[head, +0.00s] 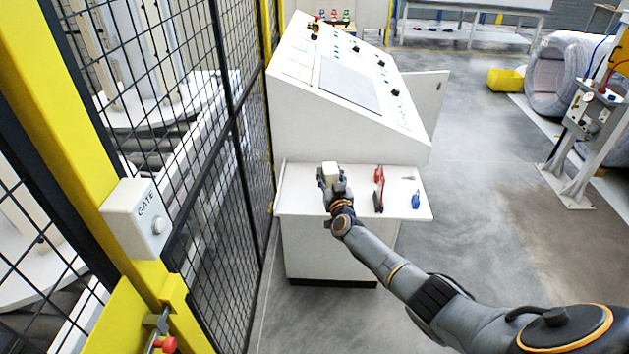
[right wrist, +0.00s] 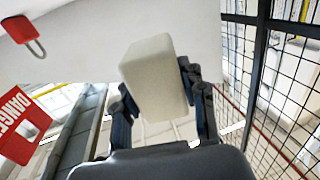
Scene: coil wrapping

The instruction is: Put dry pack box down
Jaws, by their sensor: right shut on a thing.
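The dry pack box, a small off-white block (head: 329,168), is in my right gripper (head: 331,178) at the left part of the white console's shelf (head: 298,191). In the right wrist view the box (right wrist: 152,75) sits between the two dark fingers of my right gripper (right wrist: 160,95), which is shut on it. The box looks slightly tilted in that view. The head view does not show clearly whether the box touches the shelf. My left gripper is not in view.
Red item (head: 379,174), dark item (head: 378,200) and blue item (head: 415,200) lie on the shelf to the right. The sloped control panel (head: 350,85) rises behind. A mesh fence (head: 245,150) stands close left. A red padlock (right wrist: 18,30) and danger tag (right wrist: 22,125) show in the wrist view.

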